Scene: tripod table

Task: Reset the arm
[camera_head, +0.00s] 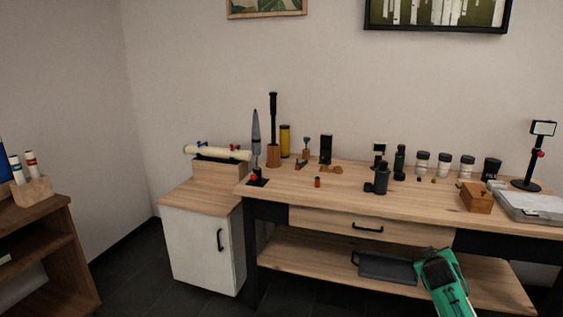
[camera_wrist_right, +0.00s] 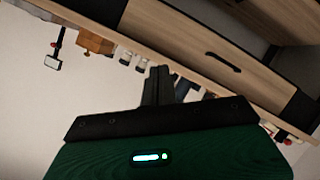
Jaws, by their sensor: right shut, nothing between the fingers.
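My right arm, green and black, comes in at the bottom right of the head view (camera_head: 447,288), in front of the table's lower shelf. In the right wrist view the black fingers of my right gripper (camera_wrist_right: 157,86) are together with nothing between them. They point towards the table, apart from any object as far as I can see. My left arm and gripper are not in view.
A wooden workbench (camera_head: 345,186) with a drawer (camera_head: 340,225) holds bottles, jars, a wooden box (camera_head: 476,197) and a small tripod (camera_head: 530,165). A dark tray (camera_head: 385,267) lies on its lower shelf. A white cabinet (camera_head: 195,250) stands left; dark floor lies between it and a brown shelf (camera_head: 60,250).

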